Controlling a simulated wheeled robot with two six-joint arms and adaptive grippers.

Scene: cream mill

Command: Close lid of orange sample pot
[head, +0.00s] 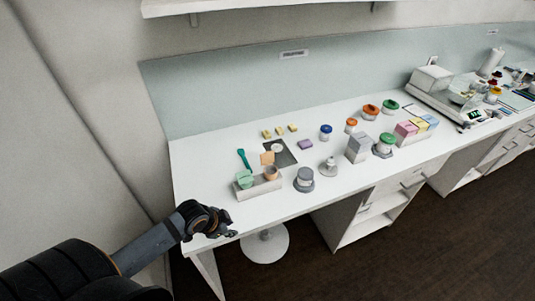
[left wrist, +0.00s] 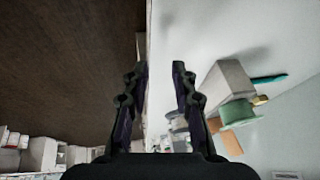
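A white pot with an orange top (head: 351,124) stands mid-table. A wider orange-topped pot (head: 370,111) stands just behind it to the right. They are too small to tell which is the sample pot, or how its lid sits. My left gripper (head: 229,235) is at the table's front left edge, far from both pots. In the left wrist view its two fingers (left wrist: 160,82) are apart with nothing between them. My right gripper is in neither view.
A white tray (head: 260,192) with green and peach cups lies on the table near my left gripper. Blue-lidded (head: 326,130) and green-lidded (head: 385,143) pots, a grey box (head: 358,147) and a grey-lidded jar (head: 305,178) stand around. A white stool (head: 264,246) is below.

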